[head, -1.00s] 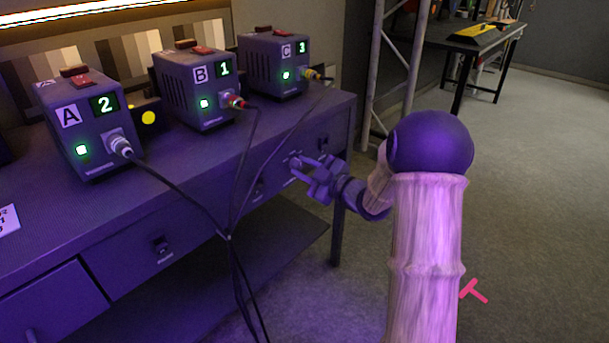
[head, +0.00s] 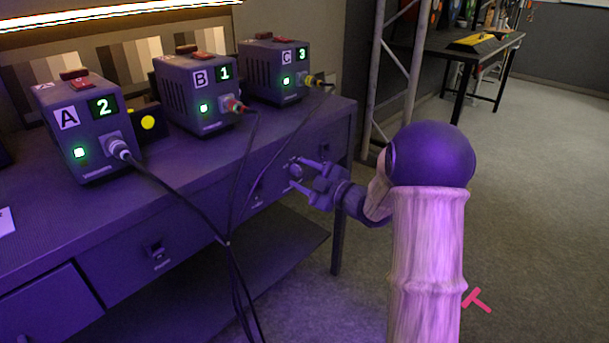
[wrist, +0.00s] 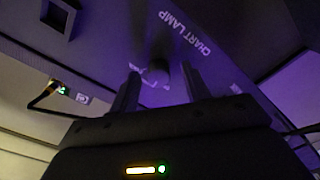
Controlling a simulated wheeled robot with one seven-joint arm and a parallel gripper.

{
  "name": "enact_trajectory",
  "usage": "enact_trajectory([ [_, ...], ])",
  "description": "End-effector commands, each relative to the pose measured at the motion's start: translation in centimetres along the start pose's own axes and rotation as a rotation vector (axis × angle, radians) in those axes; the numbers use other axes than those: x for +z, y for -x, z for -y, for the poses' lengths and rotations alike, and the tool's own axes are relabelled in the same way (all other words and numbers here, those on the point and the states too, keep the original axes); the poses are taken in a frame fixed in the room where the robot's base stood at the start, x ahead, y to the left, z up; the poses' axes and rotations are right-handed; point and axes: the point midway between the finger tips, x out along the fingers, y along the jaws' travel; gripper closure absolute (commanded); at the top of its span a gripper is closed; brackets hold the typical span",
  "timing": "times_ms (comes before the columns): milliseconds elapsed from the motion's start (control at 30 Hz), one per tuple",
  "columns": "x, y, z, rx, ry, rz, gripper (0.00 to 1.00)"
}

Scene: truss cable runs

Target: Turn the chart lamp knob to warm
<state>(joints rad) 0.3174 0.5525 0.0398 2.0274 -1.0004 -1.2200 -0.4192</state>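The chart lamp knob (head: 295,171) is a small knob on the front of the bench, at its right part. In the wrist view the lettering "CHART LAMP" (wrist: 180,32) is readable on the dark panel. A dark, blurred shape (wrist: 158,48) beside it looks like the knob. My gripper (head: 298,173) is at the bench front with its fingers apart, one on either side of the knob. In the wrist view the fingers of my gripper (wrist: 158,82) stand apart with pale marks between them. I cannot tell whether they touch the knob, or its setting.
Boxes A (head: 85,125), B (head: 195,92) and C (head: 273,70) stand on the bench (head: 180,185). Black cables (head: 228,242) hang in front of it, left of my gripper. A metal truss (head: 388,85) stands behind my arm.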

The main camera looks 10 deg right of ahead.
Motion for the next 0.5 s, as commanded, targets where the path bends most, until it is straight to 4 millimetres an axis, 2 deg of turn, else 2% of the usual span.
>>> enact_trajectory([
  [267,-0.1,0.2,-0.1,0.002,0.001,-0.001,0.53],
  [367,-0.1,0.9,-0.2,0.003,0.001,-0.001,0.53],
  [500,-0.2,2.9,-0.3,0.004,-0.001,0.002,0.53],
])
